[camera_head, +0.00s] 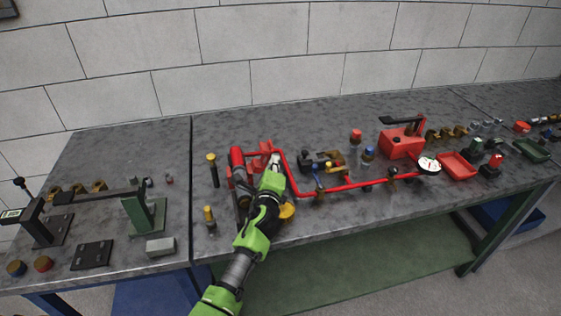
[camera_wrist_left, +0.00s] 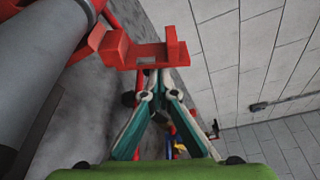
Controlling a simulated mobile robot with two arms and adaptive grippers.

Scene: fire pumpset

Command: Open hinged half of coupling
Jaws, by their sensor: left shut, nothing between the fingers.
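A red bracket-like part (camera_wrist_left: 120,52), which looks like the hinged half of the coupling, crosses the upper left wrist view beside a grey cylinder (camera_wrist_left: 40,62). In the head view small red parts (camera_head: 254,162) stand by a red-and-grey cylinder (camera_head: 239,165) at the left end of the red pipe assembly (camera_head: 345,187). My left gripper (camera_head: 274,159) is shut and empty there. In the wrist view its fingertips (camera_wrist_left: 157,76) meet right at the red part's lower edge; I cannot tell whether they touch it. The arm hides part of the assembly. My right gripper is not in view.
A gauge (camera_head: 429,164), red block with black handle (camera_head: 401,143) and red tray (camera_head: 458,165) stand to the right. A green bracket (camera_head: 143,215) and black plate (camera_head: 92,255) are further left. The back of the bench is clear.

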